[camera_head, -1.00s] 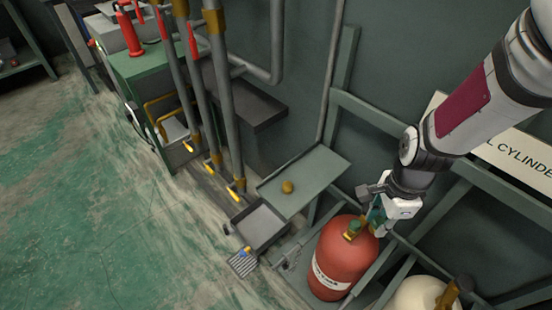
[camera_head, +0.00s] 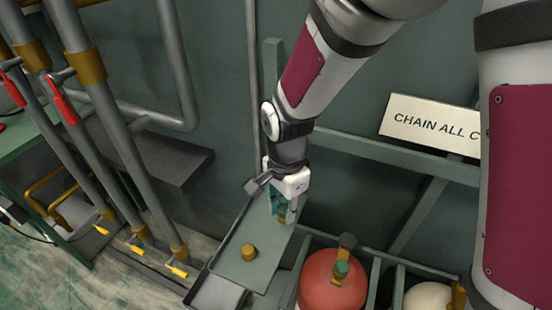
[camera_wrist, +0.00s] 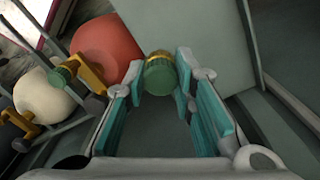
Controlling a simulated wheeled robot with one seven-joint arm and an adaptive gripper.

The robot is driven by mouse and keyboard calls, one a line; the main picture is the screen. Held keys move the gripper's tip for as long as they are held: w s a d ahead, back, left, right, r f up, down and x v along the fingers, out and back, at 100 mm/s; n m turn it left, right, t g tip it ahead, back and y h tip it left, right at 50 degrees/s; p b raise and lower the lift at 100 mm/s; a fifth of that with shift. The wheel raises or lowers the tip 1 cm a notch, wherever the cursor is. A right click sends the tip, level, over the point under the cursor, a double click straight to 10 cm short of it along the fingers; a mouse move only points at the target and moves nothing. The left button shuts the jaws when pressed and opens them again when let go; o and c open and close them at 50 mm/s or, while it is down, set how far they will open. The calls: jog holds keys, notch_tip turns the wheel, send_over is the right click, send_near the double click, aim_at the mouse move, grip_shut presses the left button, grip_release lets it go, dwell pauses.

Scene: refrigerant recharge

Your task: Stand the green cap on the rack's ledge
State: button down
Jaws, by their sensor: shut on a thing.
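The green cap (camera_wrist: 160,78), with a brass-coloured band, is between the teal fingers of my gripper (camera_wrist: 161,92) in the wrist view. My gripper (camera_head: 283,210) is shut on it. In the head view the cap is small and mostly hidden by the fingers. The rack's ledge (camera_head: 232,262) is a flat grey-green plate, and my gripper is at its right part. The ledge also fills the upper middle of the wrist view (camera_wrist: 200,35). I cannot tell whether the cap touches the ledge.
A red cylinder (camera_head: 328,284) with a green-topped valve (camera_head: 342,268) and a cream cylinder (camera_head: 428,298) stand in the rack at right. A dark shelf (camera_head: 165,160) and upright pipes are at left.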

jog(key=w, duration=0.2)
jog(key=w+a, duration=0.1)
jog(key=w, duration=0.1)
jog(key=w+a+b, duration=0.1)
jog(key=w, duration=0.1)
jog(key=shift+w+f, duration=0.1)
jog(key=shift+f, duration=0.25)
jog(key=shift+a+f+b, duration=0.1)
jog(key=shift+f+b, duration=0.75)
jog(key=shift+f, duration=0.9)
jog(key=shift+f, duration=0.15)
jog(key=c, duration=1.3)
grip_release()
jog(key=shift+c, duration=0.2)
notch_tip(320, 180, up, 12)
jog(key=p, duration=0.3)
jog(key=shift+r+p, duration=0.2)
jog(key=shift+p, duration=0.2)
